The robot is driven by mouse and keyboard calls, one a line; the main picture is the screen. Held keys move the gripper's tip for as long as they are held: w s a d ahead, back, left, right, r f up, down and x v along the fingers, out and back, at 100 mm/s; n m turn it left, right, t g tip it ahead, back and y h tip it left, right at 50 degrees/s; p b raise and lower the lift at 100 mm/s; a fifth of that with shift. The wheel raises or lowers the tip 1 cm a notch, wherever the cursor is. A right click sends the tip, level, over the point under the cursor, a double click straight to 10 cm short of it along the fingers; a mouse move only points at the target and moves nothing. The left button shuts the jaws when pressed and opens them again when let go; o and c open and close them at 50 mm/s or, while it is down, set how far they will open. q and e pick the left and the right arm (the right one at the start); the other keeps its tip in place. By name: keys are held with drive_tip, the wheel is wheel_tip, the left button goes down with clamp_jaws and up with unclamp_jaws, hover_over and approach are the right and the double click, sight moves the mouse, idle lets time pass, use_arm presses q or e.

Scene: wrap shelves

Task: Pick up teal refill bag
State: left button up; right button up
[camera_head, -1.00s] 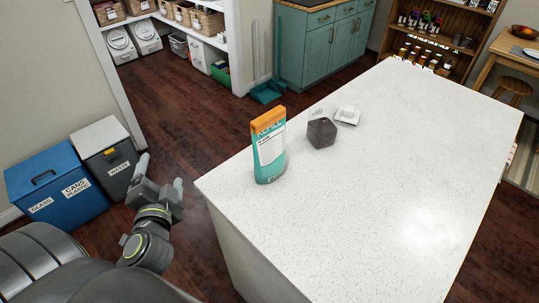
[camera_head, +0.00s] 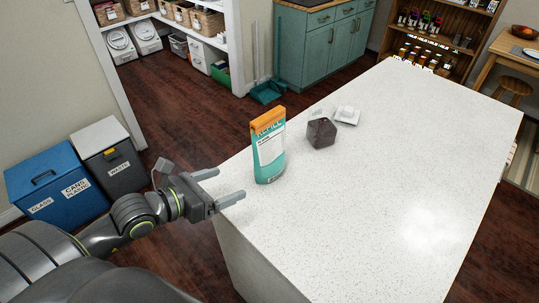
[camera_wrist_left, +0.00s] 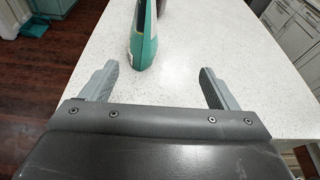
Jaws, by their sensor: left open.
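The teal refill bag (camera_head: 270,150) stands upright on the white counter, near its left edge. It has an orange top and a white label. My left gripper (camera_head: 226,187) is open and empty at the counter's left edge, to the left of the bag and apart from it. In the left wrist view the bag (camera_wrist_left: 143,42) stands beyond the open fingers (camera_wrist_left: 160,85), roughly between their lines. Only its lower part shows there; its top is cut off by the frame. My right gripper is not in view.
On the white counter (camera_head: 380,200), a dark faceted object (camera_head: 321,133) and a small white item (camera_head: 347,115) sit behind and right of the bag. The counter's front and right are clear. Blue (camera_head: 55,185) and grey (camera_head: 108,160) bins stand on the floor at left.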

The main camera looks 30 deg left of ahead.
sight(257, 171)
use_arm(q)
drive_tip(key=shift+m+g+y, duration=0.3)
drive_tip(key=shift+g+y, duration=0.1)
drive_tip(key=shift+y, duration=0.1)
drive_tip(key=x, duration=0.4)
drive_tip(key=a+x, duration=0.1)
drive_tip(key=x, duration=0.7)
drive_tip(key=shift+w+a+f, duration=0.15)
drive_tip(key=shift+w+f, duration=0.1)
drive_tip(key=shift+f, duration=0.25)
drive_tip(key=x, duration=0.2)
drive_tip(key=p+x, duration=0.1)
drive_tip(key=x, duration=0.1)
drive_tip(key=shift+w+a+r, duration=0.2)
drive_tip(key=shift+w+a, duration=0.1)
drive_tip(key=shift+w, duration=0.05)
drive_tip(key=shift+w+d+f, duration=0.15)
drive_tip(key=shift+w+f, duration=0.1)
drive_tip(key=shift+w, duration=0.1)
drive_tip(key=shift+c, duration=0.4)
drive_tip(key=c, duration=1.2)
drive_tip(key=shift+r, duration=0.15)
drive_tip(key=shift+c, duration=0.6)
